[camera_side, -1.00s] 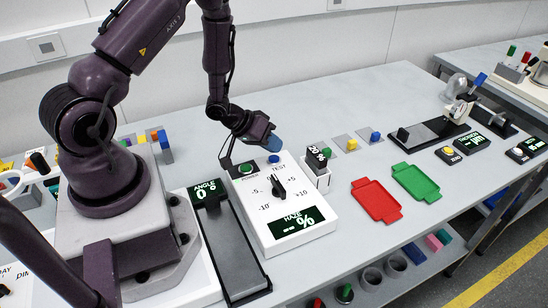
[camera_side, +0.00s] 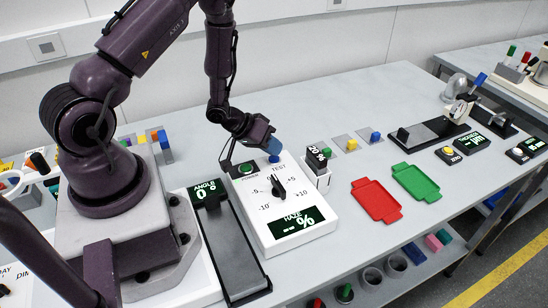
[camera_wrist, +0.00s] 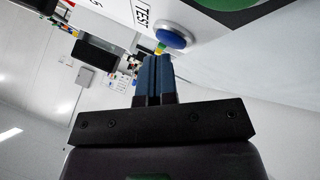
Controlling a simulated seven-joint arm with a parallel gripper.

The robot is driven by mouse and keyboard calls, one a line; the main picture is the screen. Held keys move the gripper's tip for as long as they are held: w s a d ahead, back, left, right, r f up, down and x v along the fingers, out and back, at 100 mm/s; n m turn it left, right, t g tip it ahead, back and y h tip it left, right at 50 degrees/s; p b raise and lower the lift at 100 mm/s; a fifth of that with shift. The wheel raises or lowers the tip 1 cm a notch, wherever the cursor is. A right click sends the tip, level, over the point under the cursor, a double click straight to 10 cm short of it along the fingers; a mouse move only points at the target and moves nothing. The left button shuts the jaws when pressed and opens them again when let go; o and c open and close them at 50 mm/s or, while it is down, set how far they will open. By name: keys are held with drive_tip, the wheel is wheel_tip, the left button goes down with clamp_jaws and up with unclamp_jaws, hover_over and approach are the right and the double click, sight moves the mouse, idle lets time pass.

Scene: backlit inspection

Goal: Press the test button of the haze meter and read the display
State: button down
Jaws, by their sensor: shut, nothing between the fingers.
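The white haze meter (camera_side: 262,220) stands on the bench in front of my arm. Its display (camera_side: 298,221) is lit green and reads "HAZE" with dashes and a percent sign. Its black knob (camera_side: 278,186) sits among the scale marks. The blue test button (camera_side: 273,158) is at the far edge of its top face, and it also shows in the wrist view (camera_wrist: 173,35) beside the word TEST. My gripper (camera_side: 272,146) is shut and empty, its blue fingers just above the button in the side view. In the wrist view the fingertips (camera_wrist: 154,62) point close beside the button; contact cannot be told.
Red (camera_side: 376,199) and green (camera_side: 415,181) trays lie further right. The bench behind is mostly clear.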

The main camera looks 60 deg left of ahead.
drive_tip(key=shift+f, duration=0.4)
idle(0.3)
drive_tip(key=shift+r, duration=0.8)
drive_tip(key=shift+r, duration=0.1)
drive_tip(key=shift+r, duration=2.45)
